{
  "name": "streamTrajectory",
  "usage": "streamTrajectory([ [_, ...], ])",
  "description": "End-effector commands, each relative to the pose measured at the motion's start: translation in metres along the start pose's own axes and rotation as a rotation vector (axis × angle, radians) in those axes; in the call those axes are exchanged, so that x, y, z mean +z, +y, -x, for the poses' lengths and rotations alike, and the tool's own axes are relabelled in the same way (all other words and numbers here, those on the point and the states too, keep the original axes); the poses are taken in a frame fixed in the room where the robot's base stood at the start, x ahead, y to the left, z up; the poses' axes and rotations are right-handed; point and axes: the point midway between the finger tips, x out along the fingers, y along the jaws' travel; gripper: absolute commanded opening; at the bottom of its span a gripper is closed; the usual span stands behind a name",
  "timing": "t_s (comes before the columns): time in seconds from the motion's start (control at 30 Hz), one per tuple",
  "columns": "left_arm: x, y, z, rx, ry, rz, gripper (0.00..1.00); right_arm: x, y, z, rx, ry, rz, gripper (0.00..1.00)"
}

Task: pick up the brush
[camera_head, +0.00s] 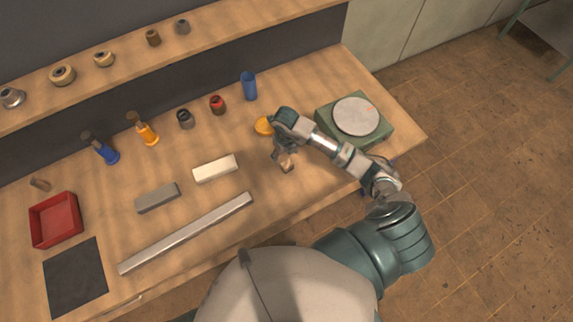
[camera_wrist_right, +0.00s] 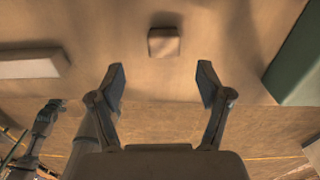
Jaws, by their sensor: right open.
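No item is plain to me as the brush. An orange-handled tool (camera_head: 147,134) and a blue-handled tool (camera_head: 108,153), both with brownish-dark ends, are on the bench at the left in the head view; either may be a brush. My right gripper (camera_head: 286,158) is over the bench, well to the right of both. Its fingers are apart and empty in the wrist view (camera_wrist_right: 161,85). A small brown block (camera_wrist_right: 164,42) lies beyond the fingertips, apart from them. It also shows by the gripper in the head view (camera_head: 287,167). My left gripper is out of view.
A yellow-orange round item (camera_head: 263,126) lies beside my right wrist. A green scale (camera_head: 378,136) stands to the right. White (camera_head: 215,168) and grey blocks (camera_head: 157,198), a long metal bar (camera_head: 185,234) and a red tray (camera_head: 34,225) lie left. A shelf (camera_head: 210,25) runs behind.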

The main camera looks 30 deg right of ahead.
Motion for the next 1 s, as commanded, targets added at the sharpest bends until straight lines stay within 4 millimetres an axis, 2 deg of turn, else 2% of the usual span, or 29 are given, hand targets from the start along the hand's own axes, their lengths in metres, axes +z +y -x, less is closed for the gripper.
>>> streamTrajectory([
  [0.1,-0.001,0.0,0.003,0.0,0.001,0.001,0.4,-0.001,0.0,-0.02,0.001,0.002,-0.001,0.77],
  [0.37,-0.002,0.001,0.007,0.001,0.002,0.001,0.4,-0.003,-0.001,-0.041,0.001,0.001,-0.001,0.77],
  [0.6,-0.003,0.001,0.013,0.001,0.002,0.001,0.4,-0.004,-0.003,-0.078,0.002,0.0,-0.001,0.77],
  [0.9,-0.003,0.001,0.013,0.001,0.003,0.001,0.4,-0.004,-0.004,-0.085,0.0,-0.003,0.001,0.77],
  [0.97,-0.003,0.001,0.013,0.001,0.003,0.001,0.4,-0.004,-0.004,-0.085,0.0,-0.003,0.001,0.65],
  [1.0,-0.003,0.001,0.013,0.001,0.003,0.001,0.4,-0.004,-0.004,-0.085,0.0,-0.003,0.001,0.55],
])
